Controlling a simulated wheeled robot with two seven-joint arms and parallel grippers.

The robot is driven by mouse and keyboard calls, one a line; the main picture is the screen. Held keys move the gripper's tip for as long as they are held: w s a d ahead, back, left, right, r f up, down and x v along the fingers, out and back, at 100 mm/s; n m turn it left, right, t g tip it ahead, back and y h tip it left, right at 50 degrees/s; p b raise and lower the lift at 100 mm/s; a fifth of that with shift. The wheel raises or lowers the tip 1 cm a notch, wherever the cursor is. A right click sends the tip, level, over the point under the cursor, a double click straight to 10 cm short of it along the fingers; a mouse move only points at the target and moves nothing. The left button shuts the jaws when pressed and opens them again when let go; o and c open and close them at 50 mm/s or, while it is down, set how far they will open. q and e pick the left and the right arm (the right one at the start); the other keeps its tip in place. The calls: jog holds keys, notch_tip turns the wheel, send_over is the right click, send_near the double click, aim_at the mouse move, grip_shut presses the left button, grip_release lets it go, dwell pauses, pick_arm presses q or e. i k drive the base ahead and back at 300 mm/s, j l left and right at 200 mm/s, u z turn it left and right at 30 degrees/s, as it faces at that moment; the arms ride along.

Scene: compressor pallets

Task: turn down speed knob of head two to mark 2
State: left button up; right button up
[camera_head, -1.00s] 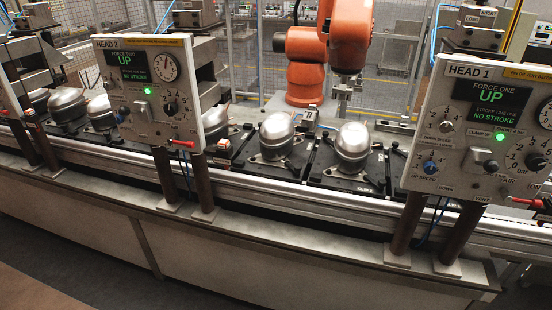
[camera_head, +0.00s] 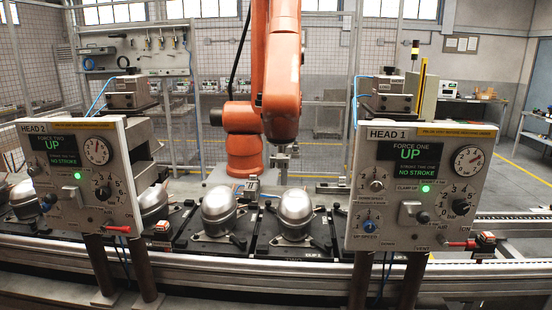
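The HEAD 2 panel (camera_head: 80,215) is at the left of the head view, a grey plate on two posts. Its screen (camera_head: 52,150) reads FORCE TWO, UP and NO STROKE in green. A round gauge (camera_head: 97,151) is above the black knob. The small labels and scale marks by the left-hand controls are too small to read, so I cannot tell the speed setting. Neither of my grippers is in view.
The HEAD 1 panel (camera_head: 404,232) stands at the right with similar controls. Between the panels, silver compressors (camera_head: 219,211) sit on dark pallets along a conveyor. An orange robot arm (camera_head: 283,75) stands behind it. A metal rail (camera_head: 240,268) runs along the front.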

aim_at(33, 171)
jog(key=u, duration=1.4)
